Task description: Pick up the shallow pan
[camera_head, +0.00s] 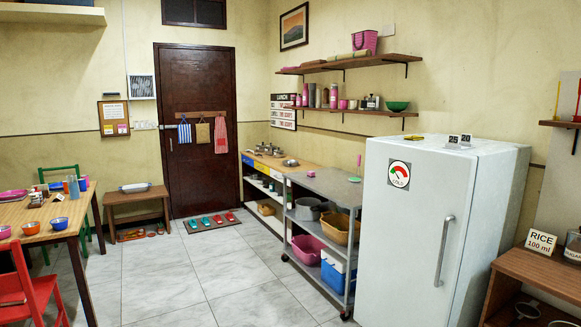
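Neither of my grippers is in view. A small round shallow metal dish (290,163), possibly the shallow pan, sits on the low wooden counter at the back, near the grey shelf cart. Several metal pots (265,149) stand farther back on the same counter. I cannot tell for sure which of these is the shallow pan.
A white fridge (432,225) stands at right, beside the grey cart (325,184) holding a pot, basket and bins. A wooden table (40,218) with bowls and a red chair (28,290) are at left. The tiled floor (200,270) between is clear; slippers (210,221) lie by the door.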

